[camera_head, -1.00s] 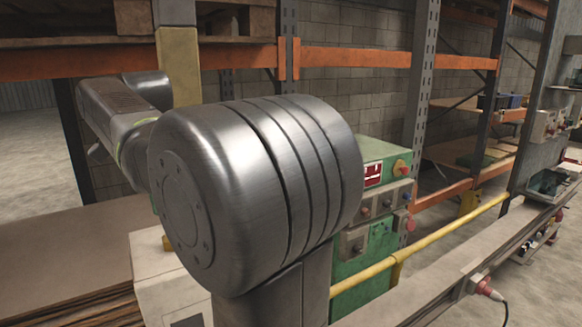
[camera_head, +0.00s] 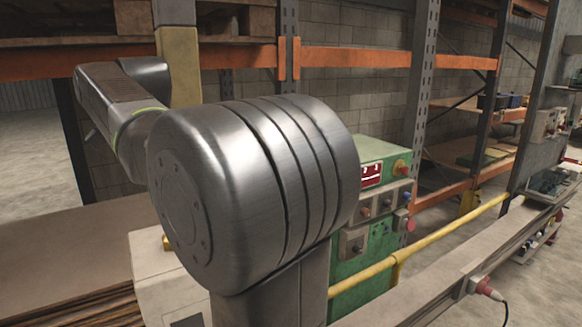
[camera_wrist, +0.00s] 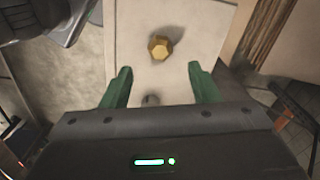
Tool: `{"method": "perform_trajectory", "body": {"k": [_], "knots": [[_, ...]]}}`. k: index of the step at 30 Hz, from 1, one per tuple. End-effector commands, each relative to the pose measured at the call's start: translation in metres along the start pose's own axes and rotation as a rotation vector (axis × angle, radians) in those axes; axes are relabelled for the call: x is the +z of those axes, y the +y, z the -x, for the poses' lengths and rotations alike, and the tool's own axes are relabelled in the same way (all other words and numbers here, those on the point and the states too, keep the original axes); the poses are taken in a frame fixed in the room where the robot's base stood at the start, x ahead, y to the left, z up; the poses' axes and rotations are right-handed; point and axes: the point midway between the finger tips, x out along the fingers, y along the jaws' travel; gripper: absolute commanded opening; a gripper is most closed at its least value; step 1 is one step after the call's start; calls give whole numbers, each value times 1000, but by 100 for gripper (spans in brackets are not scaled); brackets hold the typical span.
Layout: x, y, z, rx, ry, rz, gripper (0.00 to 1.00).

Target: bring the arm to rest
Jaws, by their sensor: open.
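My gripper (camera_wrist: 160,86) shows in the wrist view with its two green fingers spread wide apart. It is open, and nothing is held between the fingers. Beyond the fingertips, a small yellow-brown faceted object (camera_wrist: 159,47) sits on a pale flat surface (camera_wrist: 190,25). In the head view my large metal arm joint fills the middle, with an arm link reaching back to the left. My gripper is hidden in that view.
A green machine box (camera_head: 378,160) with a red display and knobs stands right of my arm. A yellow rail (camera_head: 440,242) runs along the right. Orange rack beams (camera_head: 355,57) cross behind. A brown board (camera_head: 70,238) lies at the left.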

Motion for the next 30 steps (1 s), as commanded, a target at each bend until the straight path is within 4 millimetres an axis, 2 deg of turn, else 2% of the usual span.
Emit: {"method": "perform_trajectory", "body": {"k": [11, 30], "knots": [[0, 1, -69, 4, 0, 0, 55], [0, 1, -67, 0, 0, 517, 55]]}}
